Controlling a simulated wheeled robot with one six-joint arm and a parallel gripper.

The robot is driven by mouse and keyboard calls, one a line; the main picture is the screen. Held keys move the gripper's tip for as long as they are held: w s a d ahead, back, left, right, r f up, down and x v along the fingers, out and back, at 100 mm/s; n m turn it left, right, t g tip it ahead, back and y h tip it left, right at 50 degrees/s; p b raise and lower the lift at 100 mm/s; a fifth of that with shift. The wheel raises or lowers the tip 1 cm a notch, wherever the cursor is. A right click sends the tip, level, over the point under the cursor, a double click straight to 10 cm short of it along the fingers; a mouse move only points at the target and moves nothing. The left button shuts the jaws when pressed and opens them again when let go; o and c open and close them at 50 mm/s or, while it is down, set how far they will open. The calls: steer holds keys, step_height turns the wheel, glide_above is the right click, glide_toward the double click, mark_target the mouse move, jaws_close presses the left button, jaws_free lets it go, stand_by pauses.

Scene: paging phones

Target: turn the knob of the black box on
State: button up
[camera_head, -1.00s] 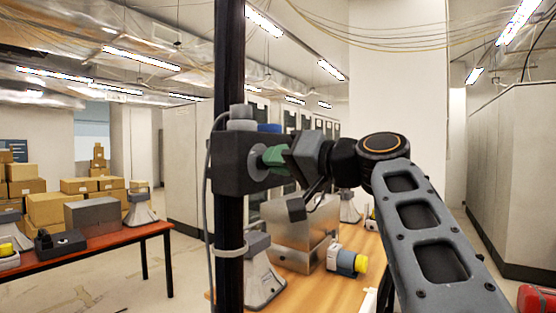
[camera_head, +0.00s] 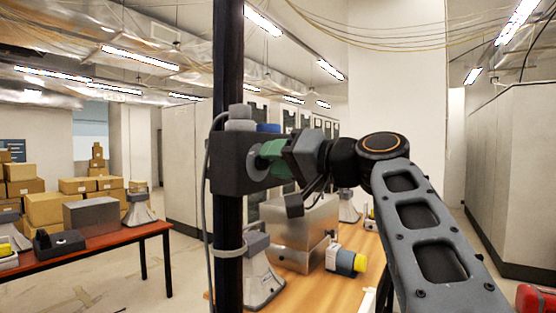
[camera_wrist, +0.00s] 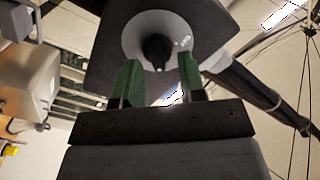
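The red table (camera_head: 130,240) also bears a grey metal box (camera_head: 91,216), a grey horn (camera_head: 139,211) and a yellow-topped device. A wooden table (camera_head: 335,294) ahead holds a metal box (camera_head: 290,244) and a device with a yellow knob (camera_head: 359,264). Open floor lies between the tables.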

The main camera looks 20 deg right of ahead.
steer(key=b+v, duration=0.2)
steer(key=v, duration=1.1)
steer(key=shift+s+d, duration=0.25)
steer(key=shift+s, duration=0.05)
stand_by(0.4)
